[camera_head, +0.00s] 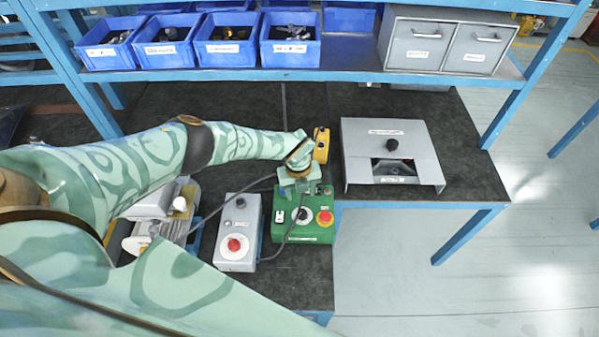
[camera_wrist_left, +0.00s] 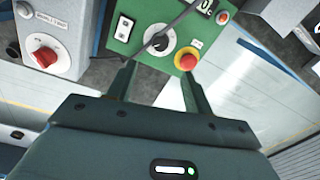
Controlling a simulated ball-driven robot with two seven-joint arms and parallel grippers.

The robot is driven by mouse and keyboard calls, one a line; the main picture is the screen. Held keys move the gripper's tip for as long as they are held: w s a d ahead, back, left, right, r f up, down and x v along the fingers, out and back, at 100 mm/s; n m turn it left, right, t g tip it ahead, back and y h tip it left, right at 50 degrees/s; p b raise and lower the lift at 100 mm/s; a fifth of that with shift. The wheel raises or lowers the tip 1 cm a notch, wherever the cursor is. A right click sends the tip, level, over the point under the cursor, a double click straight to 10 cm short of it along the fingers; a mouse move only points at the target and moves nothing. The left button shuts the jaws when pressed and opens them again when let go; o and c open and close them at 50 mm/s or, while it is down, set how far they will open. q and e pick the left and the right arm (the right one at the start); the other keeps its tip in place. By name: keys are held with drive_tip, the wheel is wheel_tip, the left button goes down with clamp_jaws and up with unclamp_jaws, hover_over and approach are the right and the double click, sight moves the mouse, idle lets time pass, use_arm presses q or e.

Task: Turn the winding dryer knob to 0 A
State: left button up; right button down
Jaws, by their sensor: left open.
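A green control box (camera_head: 308,233) stands on the dark bench. It has a black knob (camera_head: 302,215) on a white dial, a white rocker switch, a small display and a red stop button (camera_head: 325,217) on yellow. The left wrist view shows the box (camera_wrist_left: 140,52) and knob (camera_wrist_left: 160,40) closer, with a dark cable passing across the knob. Part of the display is cut off; a 0 shows on it. My left gripper (camera_head: 299,186) is over the box's far part. Its fingers (camera_wrist_left: 157,78) are spread and empty, apart from the knob. My right gripper is not in view.
A grey box (camera_head: 240,212) with a red knob stands just left of the green box. A yellow device (camera_head: 321,145) lies behind, and a grey metal unit (camera_head: 360,135) stands to the right. Blue bins (camera_head: 230,55) and a drawer cabinet (camera_head: 445,42) fill the shelf above.

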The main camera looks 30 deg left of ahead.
use_arm(q)
wheel_tip(320, 180, up, 4)
drive_tip(key=shift+a+r+p, duration=0.1)
drive_tip(key=shift+r+p, duration=0.15)
drive_tip(key=shift+p, duration=0.2)
